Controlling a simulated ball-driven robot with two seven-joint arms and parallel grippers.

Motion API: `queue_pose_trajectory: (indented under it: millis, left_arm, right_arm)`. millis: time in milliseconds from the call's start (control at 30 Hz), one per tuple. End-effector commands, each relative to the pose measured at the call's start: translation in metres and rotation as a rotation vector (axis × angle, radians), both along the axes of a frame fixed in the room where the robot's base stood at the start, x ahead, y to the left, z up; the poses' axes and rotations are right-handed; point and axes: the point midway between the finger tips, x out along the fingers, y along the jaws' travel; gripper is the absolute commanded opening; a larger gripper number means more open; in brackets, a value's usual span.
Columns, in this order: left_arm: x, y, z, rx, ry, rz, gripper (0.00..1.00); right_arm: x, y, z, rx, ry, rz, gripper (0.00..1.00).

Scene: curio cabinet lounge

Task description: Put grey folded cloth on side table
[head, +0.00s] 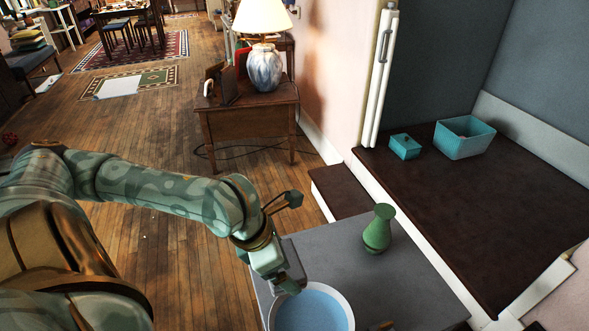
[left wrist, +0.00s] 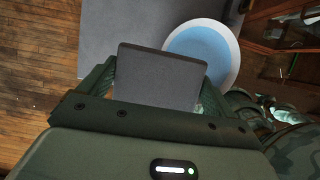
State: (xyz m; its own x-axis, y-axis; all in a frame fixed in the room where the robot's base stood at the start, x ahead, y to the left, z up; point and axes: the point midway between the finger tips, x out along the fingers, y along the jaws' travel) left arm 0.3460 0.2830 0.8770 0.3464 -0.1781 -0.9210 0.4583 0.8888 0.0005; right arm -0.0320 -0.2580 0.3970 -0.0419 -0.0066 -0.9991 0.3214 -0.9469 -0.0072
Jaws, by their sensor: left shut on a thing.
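The grey folded cloth (left wrist: 160,77) is a flat dark grey slab between the fingers of my left gripper (left wrist: 158,88) in the left wrist view. In the head view my left gripper (head: 283,279) is shut on the cloth (head: 294,270), over the near left part of a low grey-topped table (head: 335,250). I cannot tell whether the cloth touches the tabletop. A wooden table with a lamp (head: 250,113) stands farther back. My right gripper is not in view.
A white-rimmed blue bowl (head: 313,308) is close beside my left gripper, and a green vase (head: 378,229) stands on the grey tabletop. Teal baskets (head: 464,138) sit on a dark raised platform (head: 460,210) at right. The tabletop between gripper and vase is clear.

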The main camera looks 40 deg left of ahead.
Motion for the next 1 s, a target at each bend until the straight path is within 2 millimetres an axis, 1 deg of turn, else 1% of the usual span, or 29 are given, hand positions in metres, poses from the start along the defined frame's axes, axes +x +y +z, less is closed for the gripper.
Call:
queue_pose_trajectory:
  millis: [33,167,200,267,400,500,767,800,900,1000]
  left_arm:
    - [0.007,0.008,-0.019,0.008,0.011,0.001,0.67]
    - [0.025,0.027,-0.030,0.011,0.012,0.002,0.67]
    - [0.031,0.033,-0.031,0.007,0.010,0.003,0.67]
    - [0.040,0.042,-0.031,0.003,0.005,0.004,0.67]
    - [0.056,0.058,-0.057,0.000,0.005,0.003,0.67]
    - [0.064,0.066,-0.070,0.000,0.003,0.001,0.67]
    - [0.074,0.077,-0.086,-0.001,0.001,0.001,0.67]
    - [0.076,0.079,-0.091,0.000,0.002,0.001,0.67]
    - [0.075,0.079,-0.111,0.000,0.007,0.000,0.67]
    - [0.076,0.079,-0.120,0.001,0.003,0.000,0.67]
  right_arm:
    - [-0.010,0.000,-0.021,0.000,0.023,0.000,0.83]
    - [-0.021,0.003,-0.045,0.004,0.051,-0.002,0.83]
    - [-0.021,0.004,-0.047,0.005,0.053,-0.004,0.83]
    - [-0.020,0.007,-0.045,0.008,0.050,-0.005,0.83]
    - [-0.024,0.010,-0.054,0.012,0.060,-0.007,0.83]
    - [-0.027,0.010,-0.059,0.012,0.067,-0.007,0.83]
    - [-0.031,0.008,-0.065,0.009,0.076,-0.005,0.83]
    - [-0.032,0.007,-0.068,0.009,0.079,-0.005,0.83]
    - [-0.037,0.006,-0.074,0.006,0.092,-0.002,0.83]
    - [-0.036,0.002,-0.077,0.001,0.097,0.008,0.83]
